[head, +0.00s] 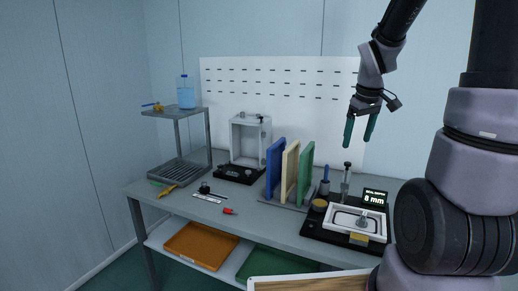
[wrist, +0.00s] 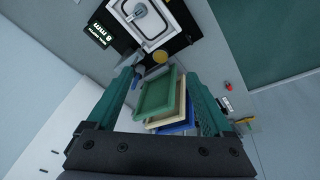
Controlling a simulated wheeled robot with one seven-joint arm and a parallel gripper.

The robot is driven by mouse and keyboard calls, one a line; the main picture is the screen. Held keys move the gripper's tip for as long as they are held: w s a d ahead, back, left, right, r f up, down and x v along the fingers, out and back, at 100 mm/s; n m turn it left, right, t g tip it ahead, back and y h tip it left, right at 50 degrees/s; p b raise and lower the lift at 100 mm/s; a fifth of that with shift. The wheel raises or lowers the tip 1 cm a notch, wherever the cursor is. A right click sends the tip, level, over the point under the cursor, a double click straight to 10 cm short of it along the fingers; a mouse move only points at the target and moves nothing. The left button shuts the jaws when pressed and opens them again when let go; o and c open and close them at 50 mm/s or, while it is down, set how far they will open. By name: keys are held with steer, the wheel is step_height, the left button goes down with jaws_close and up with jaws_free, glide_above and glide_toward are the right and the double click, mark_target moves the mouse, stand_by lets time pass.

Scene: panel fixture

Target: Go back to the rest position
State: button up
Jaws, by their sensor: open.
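My gripper (head: 360,130) is open and empty. In the head view it hangs in the air above the right part of the bench, in front of the white slotted back panel (head: 270,100). Its green fingers point down, well above a black fixture (head: 318,232) with a white frame and a small display reading 8 mm (head: 374,198). In the wrist view the two green fingers spread wide at left and right (wrist: 170,85). Between them, farther off, stand the green, cream and blue panels (wrist: 160,95). The gripper touches nothing visible.
The blue (head: 274,168), cream (head: 290,170) and green (head: 305,170) panels stand upright on the bench. A clear-windowed frame (head: 249,140) stands behind. Orange (head: 201,246) and green (head: 275,264) trays lie on the lower shelf.

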steer(key=s+a+r+m+t+y, duration=0.1)
steer(key=s+a+r+m+t, duration=0.1)
steer(key=s+a+r+m, duration=0.2)
steer(key=s+a+r+m+t+y, duration=0.1)
steer(key=s+a+r+m, duration=0.3)
steer(key=s+r, duration=0.5)
steer(key=shift+s+r+t, duration=0.4)
steer(key=shift+s+t, duration=0.1)
steer(key=shift+s, duration=0.65)
